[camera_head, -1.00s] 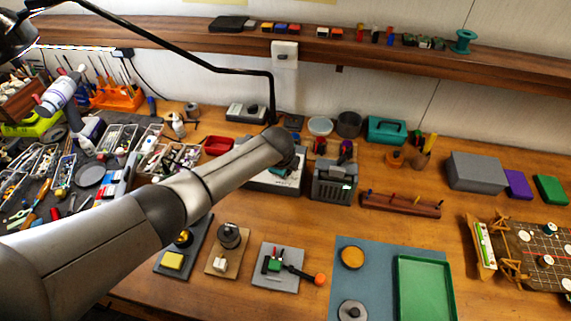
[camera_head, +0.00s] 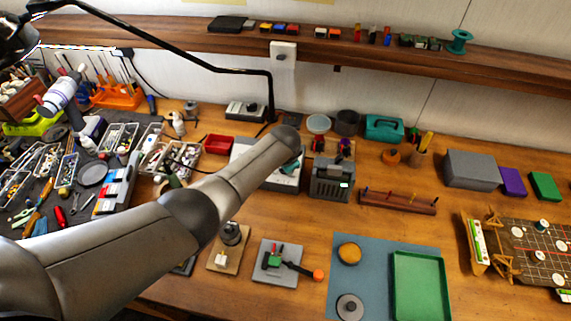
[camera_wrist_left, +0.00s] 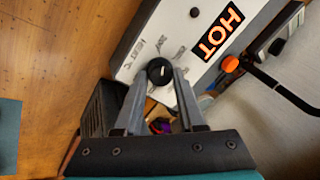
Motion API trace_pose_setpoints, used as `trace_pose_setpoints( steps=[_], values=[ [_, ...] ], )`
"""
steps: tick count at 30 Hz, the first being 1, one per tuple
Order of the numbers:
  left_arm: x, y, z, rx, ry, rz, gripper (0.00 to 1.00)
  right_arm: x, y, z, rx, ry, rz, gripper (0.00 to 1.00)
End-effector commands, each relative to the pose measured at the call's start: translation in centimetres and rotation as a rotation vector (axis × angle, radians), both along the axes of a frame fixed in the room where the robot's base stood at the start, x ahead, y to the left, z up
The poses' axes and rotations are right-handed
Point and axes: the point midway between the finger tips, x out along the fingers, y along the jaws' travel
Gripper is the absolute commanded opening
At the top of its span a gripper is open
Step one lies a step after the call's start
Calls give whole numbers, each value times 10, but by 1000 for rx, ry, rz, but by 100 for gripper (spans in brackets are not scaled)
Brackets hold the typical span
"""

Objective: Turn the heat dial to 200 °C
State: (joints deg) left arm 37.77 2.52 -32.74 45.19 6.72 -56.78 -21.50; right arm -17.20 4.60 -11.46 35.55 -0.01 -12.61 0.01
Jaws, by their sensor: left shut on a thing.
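The heat dial (camera_wrist_left: 158,70) is a round black knob on the white face of a heating unit (camera_wrist_left: 146,42), beside a black label with orange letters reading HOT (camera_wrist_left: 216,33). My left gripper (camera_wrist_left: 160,76) has its two grey fingers on either side of the knob, shut on it. Small markings surround the dial, but I cannot read the setting. In the head view, the pale unit (camera_head: 288,183) shows partly behind my left arm; the dial and fingertips are hidden there. My right gripper is not in view.
A dark grey box with vents (camera_head: 331,180) stands just right of the unit. An orange-tipped lever on a grey plate (camera_head: 272,270) lies in front. A red tray (camera_head: 218,144) and a lamp arm (camera_head: 271,95) are behind. Bare wood is free at centre right.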

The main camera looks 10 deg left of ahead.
Motion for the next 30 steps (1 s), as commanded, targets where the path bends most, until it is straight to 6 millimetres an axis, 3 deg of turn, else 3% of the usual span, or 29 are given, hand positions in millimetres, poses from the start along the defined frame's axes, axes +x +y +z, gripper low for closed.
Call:
trace_pose_setpoints(
  steps=[12,27,28,30],
  values=[
    [1,1,0,-59,0,154,0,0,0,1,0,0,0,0],
    [1,2,0,-65,0,170,0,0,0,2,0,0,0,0],
    [1,2,0,-65,0,170,41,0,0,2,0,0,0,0],
    [1,1,0,-66,0,168,49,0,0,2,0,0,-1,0]
  ],
)
